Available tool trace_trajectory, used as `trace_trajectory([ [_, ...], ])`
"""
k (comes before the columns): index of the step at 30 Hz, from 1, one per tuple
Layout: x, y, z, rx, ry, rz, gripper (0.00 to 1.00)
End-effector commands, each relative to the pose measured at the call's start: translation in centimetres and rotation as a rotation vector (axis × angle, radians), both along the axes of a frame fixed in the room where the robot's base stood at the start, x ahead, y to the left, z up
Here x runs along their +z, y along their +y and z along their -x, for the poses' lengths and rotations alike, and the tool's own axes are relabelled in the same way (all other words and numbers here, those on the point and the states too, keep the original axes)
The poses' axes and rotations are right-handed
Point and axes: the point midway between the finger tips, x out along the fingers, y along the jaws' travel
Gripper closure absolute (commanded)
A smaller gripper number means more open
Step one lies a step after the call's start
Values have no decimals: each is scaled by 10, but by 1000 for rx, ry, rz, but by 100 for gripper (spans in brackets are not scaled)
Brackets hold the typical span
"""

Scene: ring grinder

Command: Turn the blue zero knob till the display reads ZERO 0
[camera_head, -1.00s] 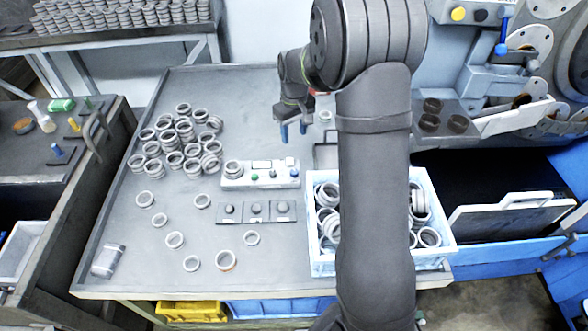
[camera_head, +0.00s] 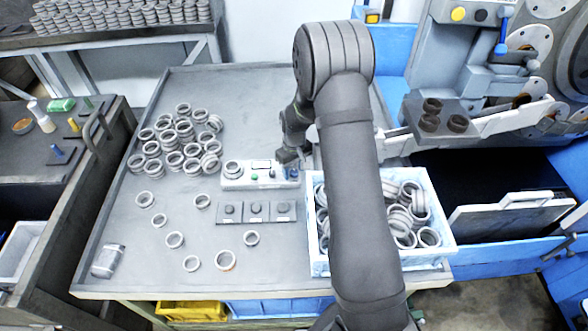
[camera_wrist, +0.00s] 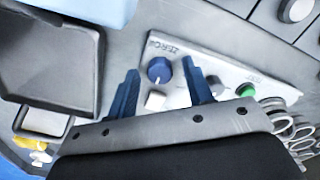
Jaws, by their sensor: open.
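The blue zero knob (camera_wrist: 158,70) stands on the white control panel (camera_wrist: 178,98), beside the printed word ZERO, in the wrist view. A pale pointer line shows on its top. My gripper (camera_wrist: 161,67) is open, with one blue finger on each side of the knob and a visible gap to both. I cannot tell how far down the fingers reach. In the head view my gripper (camera_head: 291,173) is at the right end of the panel (camera_head: 240,183) and hides the knob. The small display (camera_head: 261,163) there is too small to read.
A blue crate (camera_head: 318,262) of rings stands to the right, and three dark pads (camera_head: 256,212) lie in front.

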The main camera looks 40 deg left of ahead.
Motion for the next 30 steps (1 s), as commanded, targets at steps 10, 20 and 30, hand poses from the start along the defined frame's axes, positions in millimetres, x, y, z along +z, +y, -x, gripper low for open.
trace_trajectory([
  [10,-2,0,0,0,0,0,59],
  [20,-2,0,0,-2,0,0,98],
  [30,-2,0,0,-106,0,1,98],
])
